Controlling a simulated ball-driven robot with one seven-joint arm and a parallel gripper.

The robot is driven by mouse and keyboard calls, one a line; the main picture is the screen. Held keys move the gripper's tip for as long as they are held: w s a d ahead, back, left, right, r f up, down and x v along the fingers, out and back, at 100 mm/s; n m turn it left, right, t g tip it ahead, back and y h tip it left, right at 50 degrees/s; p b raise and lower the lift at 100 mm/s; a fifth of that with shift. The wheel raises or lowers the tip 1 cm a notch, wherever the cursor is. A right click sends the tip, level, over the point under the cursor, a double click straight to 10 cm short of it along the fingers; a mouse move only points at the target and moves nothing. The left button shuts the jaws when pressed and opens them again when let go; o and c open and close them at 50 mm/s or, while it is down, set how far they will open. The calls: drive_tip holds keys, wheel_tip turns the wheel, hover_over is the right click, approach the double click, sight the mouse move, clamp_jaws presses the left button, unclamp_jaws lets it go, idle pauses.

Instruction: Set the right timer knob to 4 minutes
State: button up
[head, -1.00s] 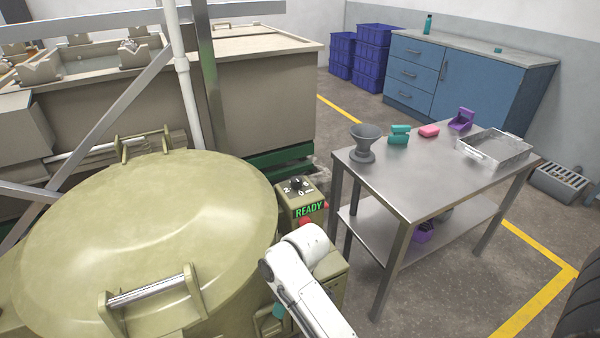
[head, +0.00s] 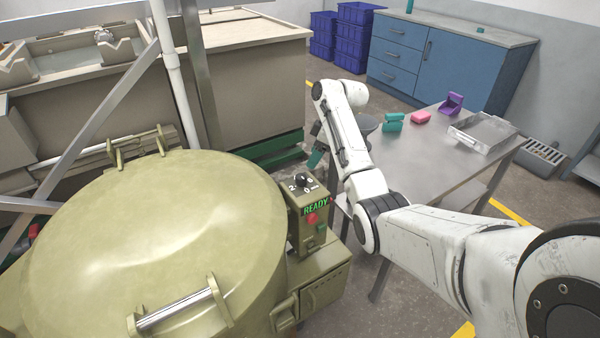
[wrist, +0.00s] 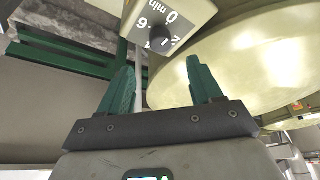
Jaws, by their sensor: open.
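One dark timer knob (head: 302,180) sits on top of the olive control box (head: 300,236) beside the big round lid. In the wrist view the knob (wrist: 159,39) shows with the dial marks 0 min, 2, 4 and 6 around it. I cannot tell where its pointer stands. The box's display (head: 315,207) reads READY. My gripper (head: 316,150) is open and empty, with teal fingers, above and behind the control box. In the wrist view my gripper (wrist: 160,72) has its fingers apart, with the knob beyond the gap between them and not touched.
The round lid (head: 150,235) with bar handles lies left of the box. A red button (head: 312,218) is on the box front. A steel table (head: 430,165) with small items stands to the right. A white pipe (head: 175,80) and a post rise behind.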

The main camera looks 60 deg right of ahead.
sight(302, 176)
drive_tip(key=x, duration=1)
drive_tip(key=c, duration=1)
drive_tip(key=shift+r, duration=0.1)
drive_tip(key=shift+c, duration=0.2)
